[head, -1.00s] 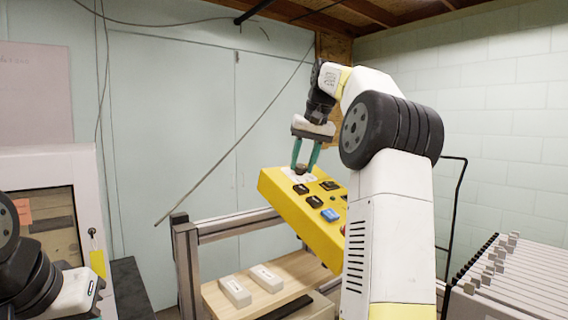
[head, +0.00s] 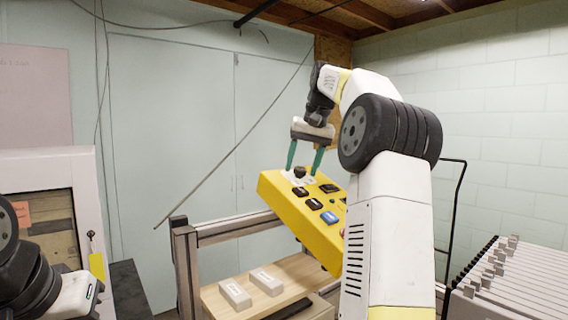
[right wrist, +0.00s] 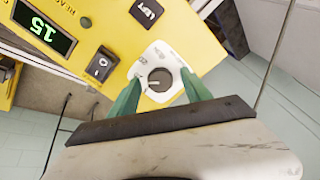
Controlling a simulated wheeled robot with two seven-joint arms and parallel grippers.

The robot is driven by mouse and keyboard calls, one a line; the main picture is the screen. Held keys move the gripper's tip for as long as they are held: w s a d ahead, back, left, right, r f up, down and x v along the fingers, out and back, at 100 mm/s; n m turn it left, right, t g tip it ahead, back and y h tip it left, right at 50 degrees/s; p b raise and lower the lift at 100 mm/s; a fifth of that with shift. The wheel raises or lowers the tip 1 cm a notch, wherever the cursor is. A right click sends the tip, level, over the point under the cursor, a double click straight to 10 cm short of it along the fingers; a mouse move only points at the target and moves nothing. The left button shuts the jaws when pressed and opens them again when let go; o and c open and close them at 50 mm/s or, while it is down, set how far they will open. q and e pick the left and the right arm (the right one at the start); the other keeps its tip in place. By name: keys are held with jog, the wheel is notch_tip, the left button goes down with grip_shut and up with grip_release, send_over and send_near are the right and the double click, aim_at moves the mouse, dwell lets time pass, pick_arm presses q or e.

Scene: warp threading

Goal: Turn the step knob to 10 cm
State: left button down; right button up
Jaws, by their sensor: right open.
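The step knob (right wrist: 160,80) is a round dark knob with a white pointer line on a white dial plate (right wrist: 160,58). In the head view the knob (head: 299,172) sits at the upper end of the yellow control box (head: 290,208). My right gripper (head: 304,171) is open, with its green fingers apart on either side of the knob. In the right wrist view the fingers (right wrist: 160,97) show gaps to the knob. The dial's markings are too small to read surely. A green display (right wrist: 44,29) reads 15, upside down in this view. My left gripper's fingers are out of sight.
The box carries several buttons, among them a black switch (right wrist: 101,64) near the dial and a blue button (head: 329,218). Below it, two white blocks (head: 235,293) lie on a wooden shelf (head: 290,275). A metal frame (head: 186,265) stands left; a slatted rack (head: 510,285) stands right.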

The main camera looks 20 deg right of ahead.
jog(key=a+v, duration=0.1)
jog(key=v, duration=0.6)
jog(key=shift+d+r, duration=0.35)
jog(key=shift+d, duration=0.2)
jog(key=shift+s, duration=0.15)
